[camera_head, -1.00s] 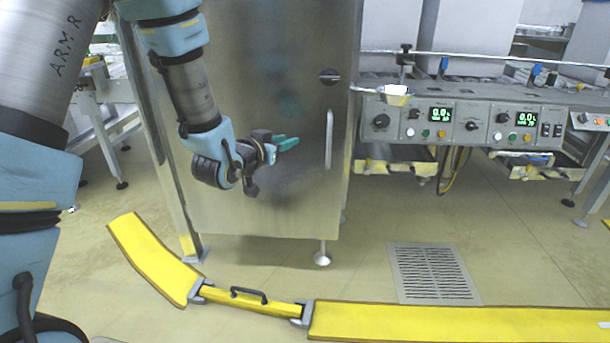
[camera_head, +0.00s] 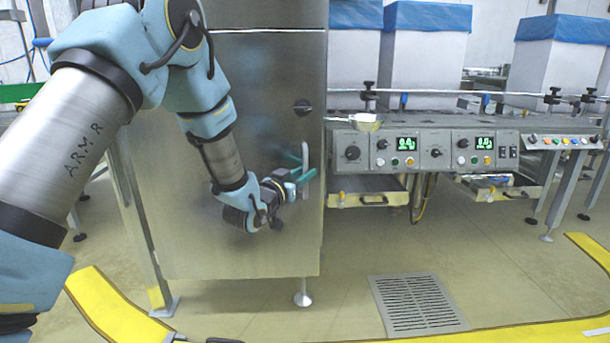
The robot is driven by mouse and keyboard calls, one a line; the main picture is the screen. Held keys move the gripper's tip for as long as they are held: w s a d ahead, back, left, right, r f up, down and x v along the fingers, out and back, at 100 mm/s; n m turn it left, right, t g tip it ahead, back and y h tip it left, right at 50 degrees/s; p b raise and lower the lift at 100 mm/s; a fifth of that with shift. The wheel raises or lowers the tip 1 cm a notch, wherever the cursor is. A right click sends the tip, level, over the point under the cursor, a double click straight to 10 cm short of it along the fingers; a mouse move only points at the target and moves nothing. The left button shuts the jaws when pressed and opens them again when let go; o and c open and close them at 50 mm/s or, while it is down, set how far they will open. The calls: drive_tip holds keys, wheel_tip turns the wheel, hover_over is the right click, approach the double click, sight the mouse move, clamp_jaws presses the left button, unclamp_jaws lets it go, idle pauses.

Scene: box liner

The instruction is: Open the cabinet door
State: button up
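The cabinet is a tall brushed-steel box, and its door (camera_head: 180,215) fills the middle left of the head view and looks shut. A vertical bar handle (camera_head: 306,147) is on the right part of the door. A dark round knob (camera_head: 302,107) is above it. My gripper (camera_head: 304,168) is at the handle, reaching in from the left. Its teal fingers are spread apart, one higher and one lower, and overlap the bar in the picture. I cannot tell whether they touch it. The lower part of the handle is partly hidden by the gripper.
A control panel (camera_head: 437,147) with knobs and green displays stands right of the cabinet, with a metal scoop (camera_head: 358,122) near its left end. Yellow floor strips (camera_head: 105,303) curve in front. A floor grate (camera_head: 417,303) lies at lower right.

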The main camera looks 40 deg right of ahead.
drive_tip(key=shift+w+d, duration=0.1)
drive_tip(key=shift+d, duration=0.4)
clamp_jaws()
idle(1.2)
